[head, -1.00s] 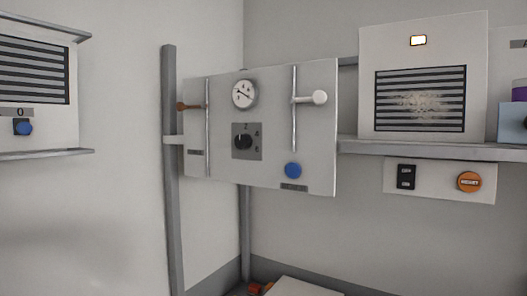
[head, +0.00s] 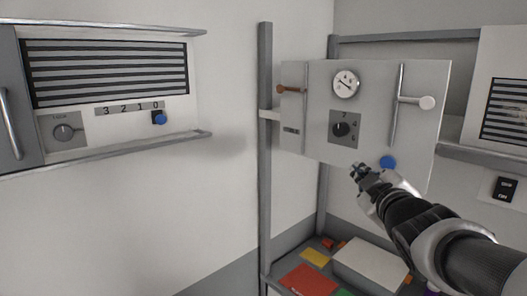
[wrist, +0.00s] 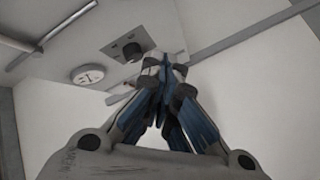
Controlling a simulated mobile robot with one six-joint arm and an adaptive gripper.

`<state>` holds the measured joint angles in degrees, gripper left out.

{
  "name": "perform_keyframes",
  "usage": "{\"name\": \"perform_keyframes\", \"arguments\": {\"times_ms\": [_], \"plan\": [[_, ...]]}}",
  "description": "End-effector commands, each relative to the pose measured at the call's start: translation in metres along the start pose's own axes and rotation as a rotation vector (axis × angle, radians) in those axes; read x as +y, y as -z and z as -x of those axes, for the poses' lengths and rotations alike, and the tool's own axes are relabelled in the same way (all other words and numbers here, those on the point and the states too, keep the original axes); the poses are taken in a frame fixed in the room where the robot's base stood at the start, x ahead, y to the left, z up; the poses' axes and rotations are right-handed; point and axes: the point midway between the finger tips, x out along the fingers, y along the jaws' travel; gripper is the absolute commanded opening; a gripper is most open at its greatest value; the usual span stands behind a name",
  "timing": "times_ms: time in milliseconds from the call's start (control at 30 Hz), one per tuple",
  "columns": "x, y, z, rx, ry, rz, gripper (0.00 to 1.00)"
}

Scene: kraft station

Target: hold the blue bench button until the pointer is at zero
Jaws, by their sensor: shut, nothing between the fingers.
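A round blue button (head: 388,162) sits low on the light grey upright panel (head: 300,120). A round white gauge (head: 346,84) with a dark pointer is near the panel's top; its reading is too small to tell. The gauge also shows in the wrist view (wrist: 87,74). My gripper (head: 360,173) is shut and empty, its tips left of and slightly below the blue button in the head view. I cannot tell its distance from the panel. In the wrist view the closed fingers (wrist: 168,66) point towards the panel, and the blue button is not visible.
Another blue button (head: 159,118) is on the left wall unit. A white box (head: 370,262) and coloured sheets lie below. A grey post (head: 265,150) stands left.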

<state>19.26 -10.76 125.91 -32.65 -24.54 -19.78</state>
Motion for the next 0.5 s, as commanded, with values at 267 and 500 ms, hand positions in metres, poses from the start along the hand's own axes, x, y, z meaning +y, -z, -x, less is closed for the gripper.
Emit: {"name": "perform_keyframes", "arguments": {"times_ms": [267, 500], "plan": [[0.001, -0.002, -0.001, -0.002, 0.000, -0.002, 0.00], [0.016, -0.013, -0.018, -0.006, 0.001, -0.003, 0.00]]}}
